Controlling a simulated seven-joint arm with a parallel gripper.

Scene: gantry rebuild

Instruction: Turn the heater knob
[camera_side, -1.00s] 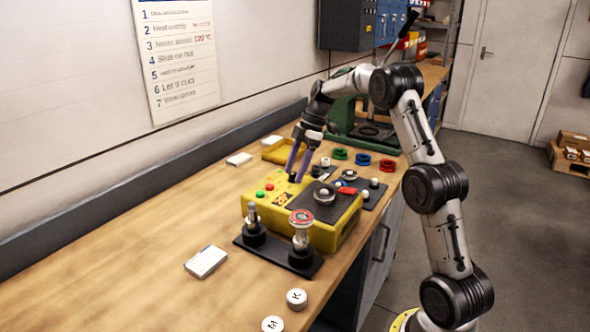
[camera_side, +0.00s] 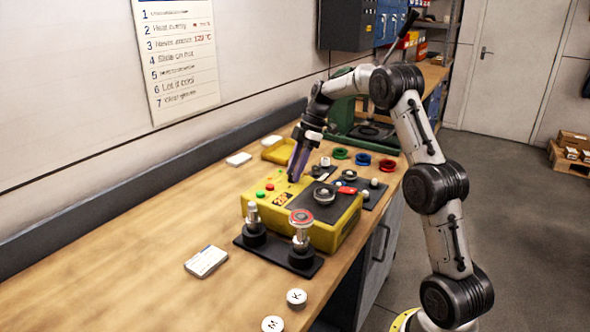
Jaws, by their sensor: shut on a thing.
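The yellow heater box (camera_side: 325,233) stands on the wooden bench. A green button and a red button show on its top, with a round metal plate on the right part. My gripper (camera_side: 295,177) points down at the back left of the box's top. Its purple fingers look nearly one behind the other from here. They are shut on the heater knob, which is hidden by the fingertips.
A black stand (camera_side: 278,251) with two upright metal posts is in front of the box. A white card (camera_side: 206,261) and two round lettered caps lie nearby. Red, blue and green rings (camera_side: 363,159) and a green press are behind.

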